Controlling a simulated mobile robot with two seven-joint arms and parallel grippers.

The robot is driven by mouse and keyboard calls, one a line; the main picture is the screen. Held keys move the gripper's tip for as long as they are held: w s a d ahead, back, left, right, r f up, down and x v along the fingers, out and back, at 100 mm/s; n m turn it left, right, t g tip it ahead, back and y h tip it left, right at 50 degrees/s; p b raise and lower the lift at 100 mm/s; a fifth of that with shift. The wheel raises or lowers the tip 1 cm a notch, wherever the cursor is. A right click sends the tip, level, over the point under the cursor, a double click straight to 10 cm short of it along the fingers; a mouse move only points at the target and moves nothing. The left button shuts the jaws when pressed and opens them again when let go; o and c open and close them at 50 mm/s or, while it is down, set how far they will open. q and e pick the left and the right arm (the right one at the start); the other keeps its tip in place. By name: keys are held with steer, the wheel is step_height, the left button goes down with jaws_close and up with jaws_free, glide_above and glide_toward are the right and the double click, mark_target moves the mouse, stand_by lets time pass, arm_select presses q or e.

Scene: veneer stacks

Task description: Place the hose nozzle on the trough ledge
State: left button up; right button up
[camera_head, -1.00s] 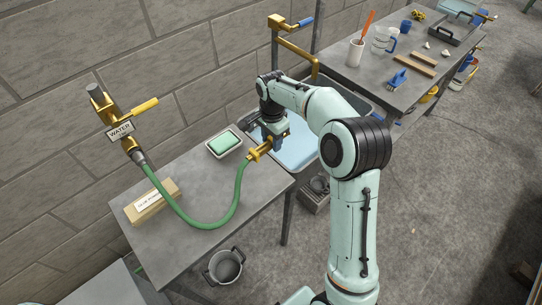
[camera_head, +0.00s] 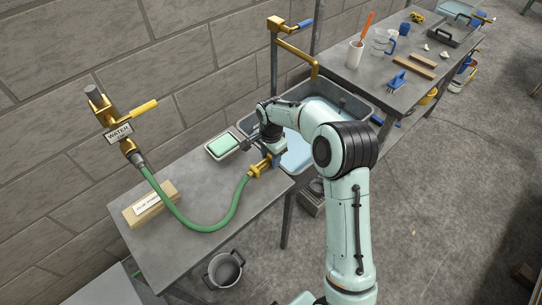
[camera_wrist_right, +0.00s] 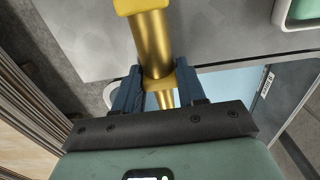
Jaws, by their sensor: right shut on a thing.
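The brass hose nozzle (camera_head: 259,168) is on the end of the green hose (camera_head: 239,194), which runs from the wall tap. My right gripper (camera_head: 271,158) is shut on the nozzle near the right edge of the grey table. In the right wrist view the blue fingers (camera_wrist_right: 156,92) stand on both sides of the brass nozzle (camera_wrist_right: 151,45). The trough (camera_head: 297,150), with pale blue water, lies just right of the table and is partly hidden by my arm. I cannot tell whether the nozzle touches the table or the ledge. My left gripper is not in view.
A green soap in a dish (camera_head: 223,145) sits behind the gripper. A wooden block with a label (camera_head: 150,204) lies at the table's left. A brass wall tap (camera_head: 125,133) and a trough spout (camera_head: 300,58) rise at the back. A bucket (camera_head: 224,269) stands on the floor.

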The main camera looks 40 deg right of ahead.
steer(key=o, duration=1.1)
steer(key=shift+o, duration=0.2)
steer(key=shift+r, duration=0.35)
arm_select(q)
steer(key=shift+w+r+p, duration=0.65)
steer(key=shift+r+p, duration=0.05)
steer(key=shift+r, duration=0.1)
arm_select(e)
step_height(320, 180, up, 12)
steer(key=shift+f, duration=0.2)
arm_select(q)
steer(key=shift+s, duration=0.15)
arm_select(e)
steer(key=shift+s+f, duration=0.1)
